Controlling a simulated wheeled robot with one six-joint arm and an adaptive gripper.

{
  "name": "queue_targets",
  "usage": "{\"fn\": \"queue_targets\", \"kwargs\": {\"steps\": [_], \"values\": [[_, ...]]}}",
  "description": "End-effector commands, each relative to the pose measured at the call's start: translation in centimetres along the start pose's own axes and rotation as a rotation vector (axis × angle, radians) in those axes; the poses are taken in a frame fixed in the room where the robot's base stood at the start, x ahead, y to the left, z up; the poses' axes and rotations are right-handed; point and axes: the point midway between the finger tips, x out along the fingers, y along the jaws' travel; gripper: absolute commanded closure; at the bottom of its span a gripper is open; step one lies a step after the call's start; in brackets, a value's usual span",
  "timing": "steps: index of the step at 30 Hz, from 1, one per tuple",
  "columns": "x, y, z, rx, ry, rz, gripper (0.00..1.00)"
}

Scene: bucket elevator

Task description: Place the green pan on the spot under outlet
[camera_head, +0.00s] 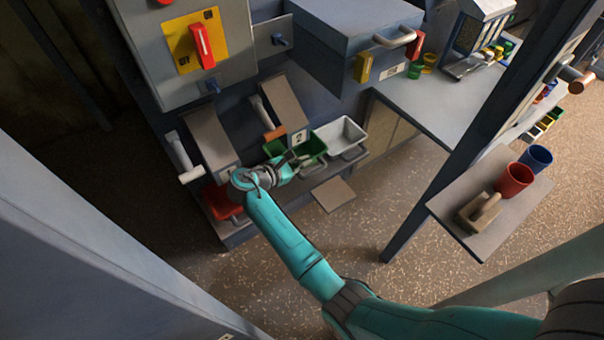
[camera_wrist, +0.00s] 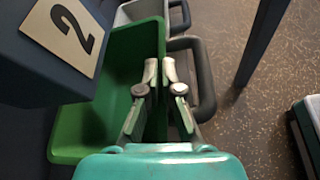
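The green pan (camera_head: 312,146) stands below the chute marked 2 (camera_head: 284,100), between the red and the pale pan. In the wrist view the green pan (camera_wrist: 112,95) fills the left half, partly covered by the chute with its number plate (camera_wrist: 66,32). Its dark loop handle (camera_wrist: 205,80) sticks out to the right. My gripper (camera_wrist: 161,72) has its fingertips close together at the pan's handle-side wall, one finger on the inside and one on the handle side. It appears shut on that wall. The surface beneath the pan is hidden.
A red pan (camera_head: 220,202) sits to the left and a pale grey pan (camera_head: 341,134) to the right. A flat plate (camera_head: 333,194) juts out in front. A post (camera_head: 440,150) and a shelf (camera_head: 470,235) with red and blue cups stand right. The floor between is clear.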

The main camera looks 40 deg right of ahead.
Motion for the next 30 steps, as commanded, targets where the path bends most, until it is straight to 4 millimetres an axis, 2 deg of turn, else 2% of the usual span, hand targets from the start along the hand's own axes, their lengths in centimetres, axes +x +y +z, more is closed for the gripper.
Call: {"fn": "queue_targets", "kwargs": {"steps": [3, 10, 16, 26, 27, 30], "values": [[0.7, -0.5, -1.7, -0.005, -0.001, -0.001, 1.0], [1.3, -0.9, -3.2, -0.001, -0.001, 0.0, 1.0], [2.3, -1.7, -5.7, -0.002, -0.001, -0.001, 1.0], [2.5, -1.4, -6.4, 0.001, 0.0, 0.001, 1.0], [2.6, -1.4, -6.4, 0.0, 0.0, 0.0, 0.89], [2.6, -1.4, -6.4, 0.0, 0.0, 0.0, 0.69]]}}
